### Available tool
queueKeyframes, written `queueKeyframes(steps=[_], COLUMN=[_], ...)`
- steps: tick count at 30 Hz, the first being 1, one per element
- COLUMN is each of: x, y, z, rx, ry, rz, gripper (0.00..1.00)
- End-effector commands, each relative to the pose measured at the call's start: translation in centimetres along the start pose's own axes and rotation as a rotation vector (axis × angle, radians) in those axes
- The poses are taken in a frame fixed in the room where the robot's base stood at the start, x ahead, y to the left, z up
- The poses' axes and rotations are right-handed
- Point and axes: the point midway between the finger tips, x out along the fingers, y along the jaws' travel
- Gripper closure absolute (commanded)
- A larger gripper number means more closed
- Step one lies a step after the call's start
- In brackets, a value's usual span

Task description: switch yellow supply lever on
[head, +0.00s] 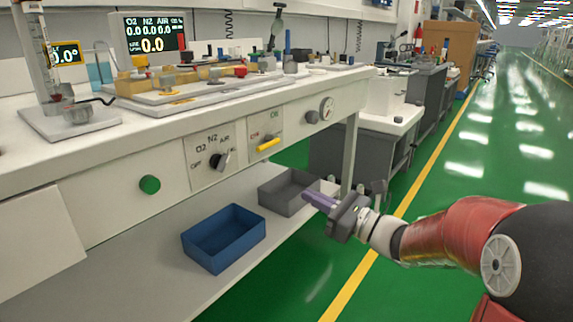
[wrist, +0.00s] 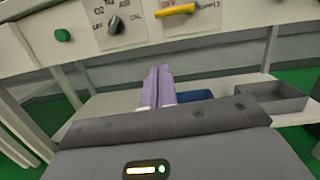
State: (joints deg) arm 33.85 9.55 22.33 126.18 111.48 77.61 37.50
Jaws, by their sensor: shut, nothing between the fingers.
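The yellow supply lever (head: 268,144) is on a pale plate on the front panel of the bench, lying nearly level with a slight tilt. In the wrist view the lever (wrist: 175,10) is at the top, with red lettering above its left part and "SUPPLY" to its right. My gripper (head: 306,196) is to the right of and below the lever in the head view, apart from it. Its purple fingers (wrist: 158,70) are shut together and empty, pointing toward the bench.
A black selector knob (head: 221,160) and a green button (head: 149,184) are left of the lever. A blue bin (head: 224,238) and a grey bin (head: 290,190) stand on the lower shelf. The green floor at right is clear.

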Motion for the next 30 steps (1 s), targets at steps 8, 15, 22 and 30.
queueKeyframes(steps=[8,15,22,30], x=[-0.2,0.1,3.2,9.0], y=[-1.2,-1.2,-1.2,-1.4], z=[0.1,0.1,0.2,0.3], rx=[0.039,0.037,0.035,0.037], ry=[-0.040,-0.038,-0.039,-0.039], rz=[-0.036,-0.034,-0.031,-0.031], gripper=[1.00,1.00,1.00,1.00])
